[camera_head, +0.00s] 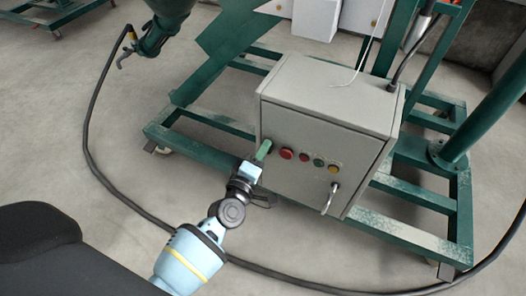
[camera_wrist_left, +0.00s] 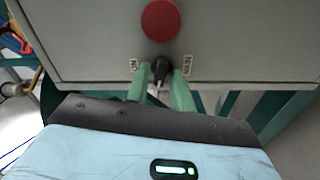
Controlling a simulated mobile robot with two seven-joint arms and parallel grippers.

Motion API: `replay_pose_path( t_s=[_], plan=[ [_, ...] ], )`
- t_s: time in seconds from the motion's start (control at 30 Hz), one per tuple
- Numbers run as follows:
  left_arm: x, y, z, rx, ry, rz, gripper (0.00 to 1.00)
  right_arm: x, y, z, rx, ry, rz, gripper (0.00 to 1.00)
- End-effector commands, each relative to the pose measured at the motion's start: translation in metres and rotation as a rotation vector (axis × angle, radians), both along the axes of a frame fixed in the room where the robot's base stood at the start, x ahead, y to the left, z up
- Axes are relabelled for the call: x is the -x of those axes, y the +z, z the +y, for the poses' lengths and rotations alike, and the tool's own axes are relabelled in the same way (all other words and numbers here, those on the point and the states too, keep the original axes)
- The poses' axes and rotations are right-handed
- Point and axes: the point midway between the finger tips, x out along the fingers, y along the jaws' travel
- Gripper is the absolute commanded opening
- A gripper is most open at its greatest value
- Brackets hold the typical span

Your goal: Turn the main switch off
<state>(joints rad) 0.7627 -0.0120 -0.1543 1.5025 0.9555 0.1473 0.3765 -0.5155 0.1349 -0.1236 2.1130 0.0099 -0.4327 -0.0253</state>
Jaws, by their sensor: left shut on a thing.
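The grey control box (camera_head: 330,120) stands on a green metal frame. The main switch (camera_wrist_left: 160,70) is a small black knob below a big red button (camera_wrist_left: 160,20) in the left wrist view, with a small label on either side. My left gripper (camera_head: 263,150) reaches the left end of the box's front face. In the left wrist view its two green fingers (camera_wrist_left: 162,88) are shut on the knob, one on each side. The gripper hides the knob in the head view. My right gripper is not in view.
To the right of the gripper, a red button (camera_head: 286,153), a green button (camera_head: 318,162) and a yellow button (camera_head: 333,168) sit on the box, above a metal handle (camera_head: 330,198). A black hose (camera_head: 88,150) loops over the floor, behind my left arm.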

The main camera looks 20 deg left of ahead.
Motion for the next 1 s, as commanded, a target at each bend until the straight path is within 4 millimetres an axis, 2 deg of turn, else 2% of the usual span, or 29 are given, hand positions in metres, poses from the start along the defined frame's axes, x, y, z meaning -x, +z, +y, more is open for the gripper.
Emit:
replay_pose_path(
  t_s=[0.4,0.67,1.0],
  plan=[
    [0.001,-0.002,0.000,0.209,0.000,0.008,0.01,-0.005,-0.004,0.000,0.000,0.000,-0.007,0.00],
    [0.001,-0.002,0.000,0.245,-0.001,0.010,0.01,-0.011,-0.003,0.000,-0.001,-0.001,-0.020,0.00],
    [0.001,-0.002,0.000,0.247,-0.001,0.011,0.01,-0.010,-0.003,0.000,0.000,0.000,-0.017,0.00]
  ],
)
